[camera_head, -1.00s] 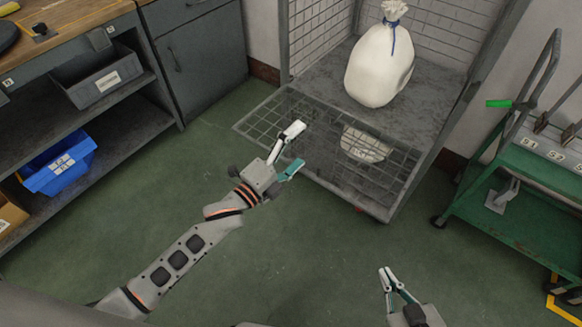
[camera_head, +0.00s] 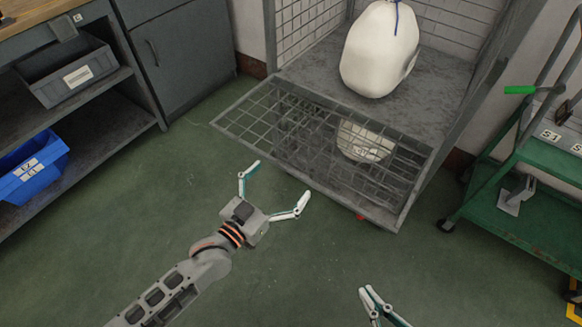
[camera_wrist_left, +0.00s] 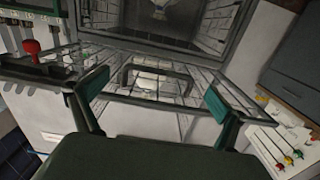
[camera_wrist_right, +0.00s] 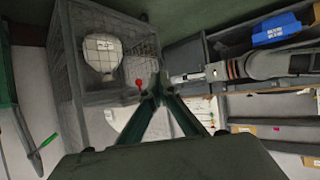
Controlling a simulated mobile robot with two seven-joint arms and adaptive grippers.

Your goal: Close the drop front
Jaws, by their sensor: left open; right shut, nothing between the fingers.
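The drop front (camera_head: 262,151) is a grey wire-mesh panel hinged at the cage's lower front edge. It is folded out, sticking forward over the floor. My left gripper (camera_head: 281,180) is open and empty, its fingers spread just in front of the panel's outer edge; no contact is visible. In the left wrist view the mesh panel (camera_wrist_left: 112,97) and a dark bar-shaped handle (camera_wrist_left: 158,68) show between and beyond the fingers. My right gripper (camera_head: 365,290) is shut and empty, low in the head view, well clear of the panel; it also shows in the right wrist view (camera_wrist_right: 160,88).
A white tied sack (camera_head: 378,50) stands inside the cage, and another white labelled item (camera_head: 362,142) shows through the mesh. A red knob (camera_head: 361,217) is near the panel's right corner. A green cart (camera_head: 530,205) stands right, shelves (camera_head: 95,120) left. Floor in front is clear.

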